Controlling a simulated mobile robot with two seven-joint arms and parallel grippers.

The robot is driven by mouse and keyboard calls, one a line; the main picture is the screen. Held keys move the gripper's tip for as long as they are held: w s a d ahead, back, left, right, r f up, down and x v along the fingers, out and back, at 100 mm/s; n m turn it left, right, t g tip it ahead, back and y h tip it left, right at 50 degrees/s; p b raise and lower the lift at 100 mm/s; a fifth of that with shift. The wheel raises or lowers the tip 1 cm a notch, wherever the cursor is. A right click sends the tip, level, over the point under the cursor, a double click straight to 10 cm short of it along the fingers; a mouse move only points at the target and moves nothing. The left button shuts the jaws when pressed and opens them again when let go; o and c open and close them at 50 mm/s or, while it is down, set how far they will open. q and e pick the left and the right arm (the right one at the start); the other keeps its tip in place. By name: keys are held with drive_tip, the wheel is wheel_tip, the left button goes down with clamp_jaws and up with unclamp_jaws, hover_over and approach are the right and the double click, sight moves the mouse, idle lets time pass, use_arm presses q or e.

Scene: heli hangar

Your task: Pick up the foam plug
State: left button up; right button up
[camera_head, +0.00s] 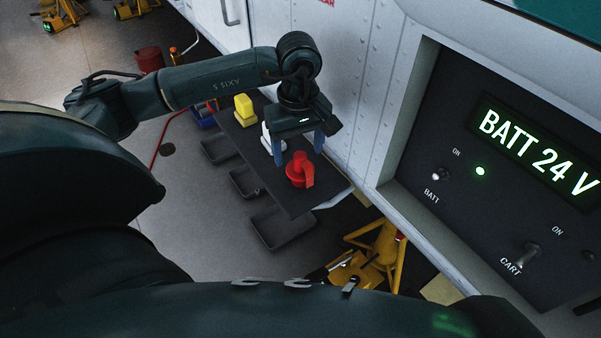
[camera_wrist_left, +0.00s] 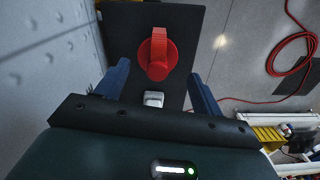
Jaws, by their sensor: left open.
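The foam plug (camera_head: 300,172) is red, with a round body and a raised handle and tab. It sits on a dark shelf (camera_head: 316,190) near its front end. My left gripper (camera_head: 300,157) is open above the plug, pointing down, with one blue finger towards each side. In the left wrist view the plug (camera_wrist_left: 157,57) lies ahead of the gap between the open fingers (camera_wrist_left: 159,68), and no finger visibly touches it. My right gripper is not in view.
A white object (camera_head: 267,139) stands on the shelf close to the gripper, and a yellow one (camera_head: 244,107) stands farther back. The white riveted wall (camera_head: 345,90) runs along the shelf's right side. Dark trays (camera_head: 277,228) lie below on the left, with a yellow stand (camera_head: 378,262) in front.

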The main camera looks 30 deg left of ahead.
sight(300, 165)
use_arm(q)
drive_tip(key=shift+w+d+f, duration=0.1)
drive_tip(key=shift+w+f, duration=0.05)
drive_tip(key=shift+f, duration=2.55)
drive_tip(key=shift+c, duration=0.6)
drive_tip(key=c, duration=0.7)
drive_tip(key=shift+r, duration=0.1)
wheel_tip(300, 165, up, 10)
drive_tip(key=shift+f, duration=0.1)
